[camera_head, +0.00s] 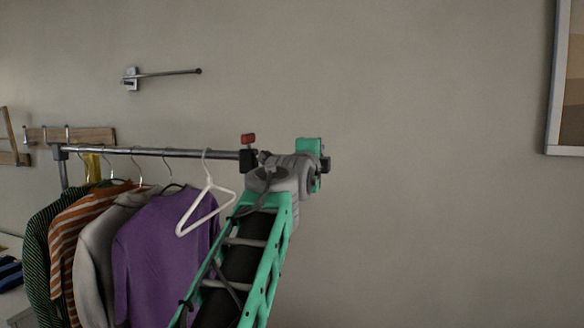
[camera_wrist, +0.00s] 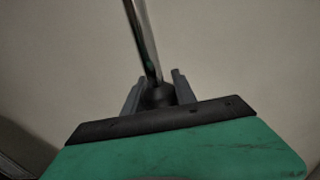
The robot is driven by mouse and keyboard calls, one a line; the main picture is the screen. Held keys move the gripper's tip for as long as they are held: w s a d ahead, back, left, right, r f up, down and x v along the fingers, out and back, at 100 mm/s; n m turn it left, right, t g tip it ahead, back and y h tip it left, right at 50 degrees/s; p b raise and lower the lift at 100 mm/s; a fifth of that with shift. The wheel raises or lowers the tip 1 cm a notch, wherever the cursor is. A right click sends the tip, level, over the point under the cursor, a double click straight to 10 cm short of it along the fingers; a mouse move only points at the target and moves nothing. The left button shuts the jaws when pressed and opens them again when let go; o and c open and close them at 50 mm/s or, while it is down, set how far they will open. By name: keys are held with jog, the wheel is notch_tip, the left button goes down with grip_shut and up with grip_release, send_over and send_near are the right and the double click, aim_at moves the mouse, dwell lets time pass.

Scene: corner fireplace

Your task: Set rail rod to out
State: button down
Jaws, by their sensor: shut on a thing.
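The rail rod (camera_head: 168,152) is a horizontal metal bar of the clothes rack, with several garments and a white hanger (camera_head: 207,198) on it. In the wrist view the metal rod (camera_wrist: 146,45) runs down to a dark round end piece between my fingers. My gripper (camera_wrist: 157,88) is shut on this end of the rod. In the head view my gripper (camera_head: 250,158) is at the right end of the rod, partly hidden by my own wrist. A red-topped piece (camera_head: 248,139) stands up there; I cannot tell what it belongs to.
A wall-mounted metal rod (camera_head: 170,73) sticks out above the rack. A wooden hook board (camera_head: 85,135) is on the wall at left. The purple sweater (camera_head: 160,250) hangs close to my arm. A framed picture (camera_head: 568,85) is at far right. The wall between is bare.

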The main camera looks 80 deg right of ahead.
jog(key=s+a+p, duration=0.1)
jog(key=s, duration=1.6)
jog(key=shift+s+a+p, duration=0.35)
jog(key=shift+p, duration=0.05)
jog(key=shift+s, duration=0.1)
jog(key=c, duration=1.2)
grip_release()
jog(key=shift+s, duration=0.2)
jog(key=shift+o, duration=1)
jog(key=shift+w, duration=0.2)
jog(key=a+b, duration=0.2)
jog(key=a, duration=0.5)
jog(key=shift+w+a, duration=0.35)
